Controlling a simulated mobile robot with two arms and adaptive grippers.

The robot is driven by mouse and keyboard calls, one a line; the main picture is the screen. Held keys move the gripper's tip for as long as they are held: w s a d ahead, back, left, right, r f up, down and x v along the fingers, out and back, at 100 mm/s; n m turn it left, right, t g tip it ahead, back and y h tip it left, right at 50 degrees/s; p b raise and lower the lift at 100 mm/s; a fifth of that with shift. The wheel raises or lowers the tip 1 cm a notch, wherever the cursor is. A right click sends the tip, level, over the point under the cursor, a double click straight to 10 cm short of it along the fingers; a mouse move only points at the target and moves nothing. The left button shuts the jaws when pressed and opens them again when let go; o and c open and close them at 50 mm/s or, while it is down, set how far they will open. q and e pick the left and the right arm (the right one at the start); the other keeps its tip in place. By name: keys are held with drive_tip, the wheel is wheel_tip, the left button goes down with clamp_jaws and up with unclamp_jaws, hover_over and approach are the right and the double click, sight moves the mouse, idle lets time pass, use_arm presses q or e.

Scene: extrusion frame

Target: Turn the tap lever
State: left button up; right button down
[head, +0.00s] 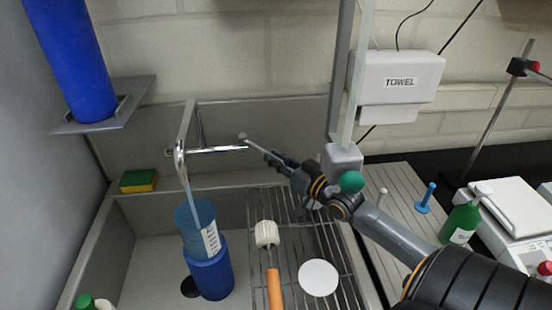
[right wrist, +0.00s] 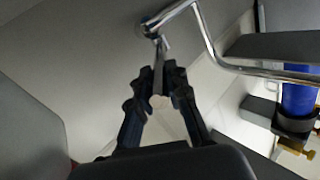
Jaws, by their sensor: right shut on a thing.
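The chrome tap (head: 215,150) stands at the back of the sink, and a bluish stream runs from its spout into a blue translucent beaker (head: 196,230). The thin tap lever (head: 254,147) sticks out at the tap's right end. It also shows in the right wrist view (right wrist: 158,52), running down between the fingers. My right gripper (head: 272,158) comes in from the right and is shut on the lever's free end; the fingertips also show in the right wrist view (right wrist: 158,75). My left gripper is not in view.
The beaker stands on a blue cylinder (head: 211,275) in the sink. A wire rack (head: 290,225) holds a brush (head: 272,275) and a white disc (head: 318,278). A yellow-green sponge (head: 138,181) lies on the left ledge. A towel box (head: 395,80) hangs above my right arm.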

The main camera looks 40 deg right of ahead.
drive_tip(key=c, duration=1.3)
unclamp_jaws()
drive_tip(key=s+d, duration=0.1)
drive_tip(key=s, duration=1.1)
drive_tip(key=shift+c, duration=0.2)
